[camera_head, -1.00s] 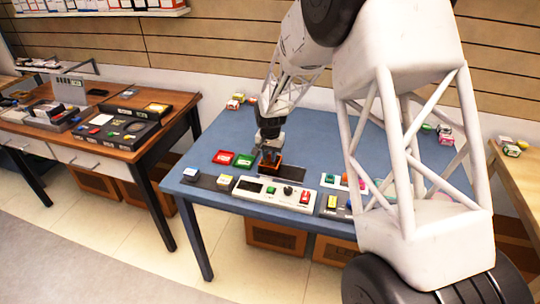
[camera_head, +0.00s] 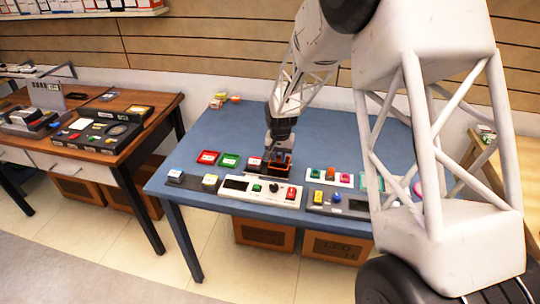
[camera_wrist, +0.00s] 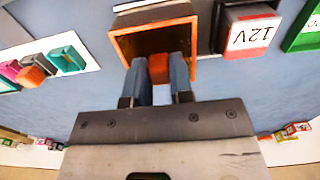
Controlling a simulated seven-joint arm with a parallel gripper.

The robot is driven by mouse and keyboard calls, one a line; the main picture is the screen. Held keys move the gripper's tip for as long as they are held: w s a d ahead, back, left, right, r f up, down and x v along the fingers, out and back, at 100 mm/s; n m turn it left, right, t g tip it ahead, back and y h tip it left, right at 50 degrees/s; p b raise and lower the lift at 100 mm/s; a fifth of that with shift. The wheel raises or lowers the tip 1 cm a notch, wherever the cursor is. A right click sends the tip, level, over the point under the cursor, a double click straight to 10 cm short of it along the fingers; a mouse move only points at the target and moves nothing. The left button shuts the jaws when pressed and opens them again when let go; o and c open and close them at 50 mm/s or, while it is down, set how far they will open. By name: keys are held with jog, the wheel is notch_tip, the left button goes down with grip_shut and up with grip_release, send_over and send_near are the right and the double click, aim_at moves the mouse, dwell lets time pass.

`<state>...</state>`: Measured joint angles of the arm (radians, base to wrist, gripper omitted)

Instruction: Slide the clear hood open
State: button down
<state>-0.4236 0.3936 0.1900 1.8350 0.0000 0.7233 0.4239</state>
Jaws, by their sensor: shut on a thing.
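The hood (camera_wrist: 183,41), an orange-edged box, shows at the top middle of the wrist view; clear walls cannot be made out. It also shows small beneath my gripper in the head view (camera_head: 288,168). My gripper (camera_wrist: 159,72) is shut on a small orange-red grip on the hood, with a finger on each side. In the head view this button (camera_head: 254,163) is just left of the hood, on the dark base. The fingers hide part of the hood.
A white control box (camera_head: 259,190) lies in front of the hood. Red and green framed buttons (camera_head: 218,159) are to the left. A white panel with coloured buttons (camera_head: 330,177) is close on the right. The blue table (camera_head: 225,125) has free room behind.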

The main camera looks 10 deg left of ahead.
aim_at(280, 156)
jog(key=shift+r, duration=0.1)
jog(key=c, duration=1)
grip_release()
jog(key=shift+r, duration=3.85)
jog(key=shift+r, duration=2.5)
grip_shut()
